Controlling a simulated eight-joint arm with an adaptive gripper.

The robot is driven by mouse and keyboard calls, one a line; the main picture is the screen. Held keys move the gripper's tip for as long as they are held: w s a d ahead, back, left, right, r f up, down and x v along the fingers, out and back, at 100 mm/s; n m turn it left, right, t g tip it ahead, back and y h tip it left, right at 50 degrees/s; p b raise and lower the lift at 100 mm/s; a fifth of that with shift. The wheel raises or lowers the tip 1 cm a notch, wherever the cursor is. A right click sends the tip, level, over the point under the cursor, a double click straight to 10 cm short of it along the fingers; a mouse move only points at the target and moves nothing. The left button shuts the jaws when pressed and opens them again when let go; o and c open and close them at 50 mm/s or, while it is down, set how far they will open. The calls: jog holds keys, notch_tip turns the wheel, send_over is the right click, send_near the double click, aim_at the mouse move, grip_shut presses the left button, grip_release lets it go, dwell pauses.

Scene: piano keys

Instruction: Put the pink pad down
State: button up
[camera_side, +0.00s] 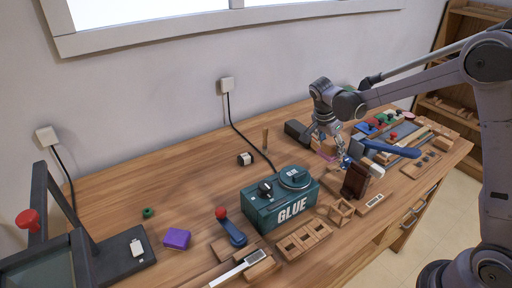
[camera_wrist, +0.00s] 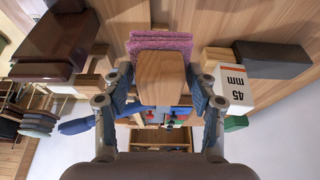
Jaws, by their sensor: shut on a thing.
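The pink pad (camera_wrist: 160,40) is at the top middle of the wrist view, with a wooden block (camera_wrist: 162,78) in front of it that looks like its grip. My gripper (camera_wrist: 162,84) is shut on this wooden block, one finger on each side. In the side view the pink pad (camera_side: 326,155) shows as a small pink strip below my gripper (camera_side: 327,142), towards the back right of the bench. I cannot tell whether the pad touches the bench top.
A dark brown block (camera_side: 355,181) stands just in front of my gripper. A dark grey block (camera_side: 298,131) lies to its left. A white "45 mm" block (camera_wrist: 237,87) is close on the right in the wrist view. The green glue box (camera_side: 281,199) is front left. The bench's left middle is fairly clear.

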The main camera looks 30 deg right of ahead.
jog(key=s+d+r, duration=0.3)
jog(key=d, duration=0.1)
jog(key=w+a+n+t+y, duration=0.1)
jog(key=w+a+n+t, duration=0.1)
jog(key=w+a+n, duration=0.75)
jog(key=w+a+n+t+y, duration=0.1)
jog(key=w+a+n+t, duration=0.15)
jog(key=w+a, duration=0.75)
jog(key=a+f+n, duration=0.2)
jog(key=a, duration=0.7)
jog(key=a+f+n+y, duration=0.1)
jog(key=a+f+n, duration=0.1)
jog(key=a, duration=0.8)
jog(key=a+f+n+y, duration=0.1)
jog(key=a+f+n, duration=0.1)
jog(key=a, duration=0.8)
jog(key=shift+s+f, duration=0.1)
jog(key=shift+s, duration=0.1)
jog(key=shift+a+f, duration=0.25)
jog(key=shift+a, duration=0.05)
jog(key=shift+f, duration=1.95)
jog(key=shift+f, duration=0.1)
